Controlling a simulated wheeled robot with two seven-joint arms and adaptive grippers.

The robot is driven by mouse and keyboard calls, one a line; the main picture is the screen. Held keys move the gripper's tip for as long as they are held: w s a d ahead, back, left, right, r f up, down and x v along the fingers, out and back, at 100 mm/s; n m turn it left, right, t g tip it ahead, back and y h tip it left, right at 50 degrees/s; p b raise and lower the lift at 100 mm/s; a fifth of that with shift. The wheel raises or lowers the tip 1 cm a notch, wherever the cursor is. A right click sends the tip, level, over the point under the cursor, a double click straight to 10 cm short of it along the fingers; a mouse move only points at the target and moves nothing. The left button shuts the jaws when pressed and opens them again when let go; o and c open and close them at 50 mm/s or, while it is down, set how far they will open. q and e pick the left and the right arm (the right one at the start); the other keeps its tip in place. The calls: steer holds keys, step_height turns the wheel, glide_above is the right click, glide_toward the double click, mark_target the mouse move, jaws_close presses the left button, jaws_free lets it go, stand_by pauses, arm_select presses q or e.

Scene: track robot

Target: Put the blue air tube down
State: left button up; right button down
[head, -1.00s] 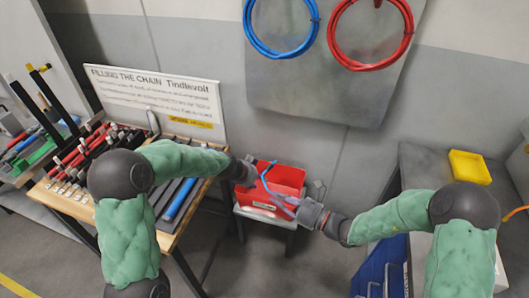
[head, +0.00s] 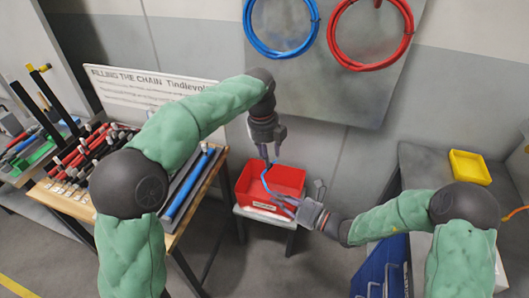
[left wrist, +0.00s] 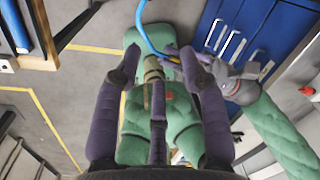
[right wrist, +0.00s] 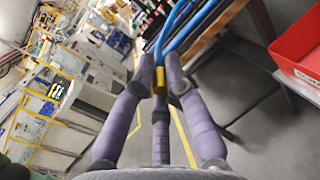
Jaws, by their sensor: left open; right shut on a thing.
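The blue air tube (head: 266,182) is a short bent piece in front of the red bin in the head view. My right gripper (head: 285,203) is shut on it, near a yellow part (right wrist: 160,80) that shows between the fingers in the right wrist view. The tube (right wrist: 178,28) runs on beyond the fingertips there. My left gripper (head: 267,152) is open and points down just above the tube's upper end. In the left wrist view the tube (left wrist: 144,30) curves past the open fingers; I cannot tell whether they touch it.
A red bin (head: 258,204) stands on a small stand behind the tube. A workbench with black, red and blue parts (head: 190,190) is at the left. Blue and red hose coils (head: 247,28) hang on a wall panel. A yellow tray (head: 468,167) lies on the right bench.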

arm_select(q)
step_height(320, 180, down, 11)
steer(key=s+m+y, duration=0.1)
steer(key=shift+a+g, duration=0.3)
arm_select(e)
steer(key=shift+r, duration=0.1)
stand_by(0.3)
arm_select(q)
steer(key=shift+c, duration=0.4)
jaws_close()
steer(key=shift+d, duration=0.15)
arm_select(e)
steer(key=shift+s+a, duration=0.1)
steer(key=c, duration=1.2)
jaws_free()
arm_select(q)
steer(key=shift+r, duration=0.1)
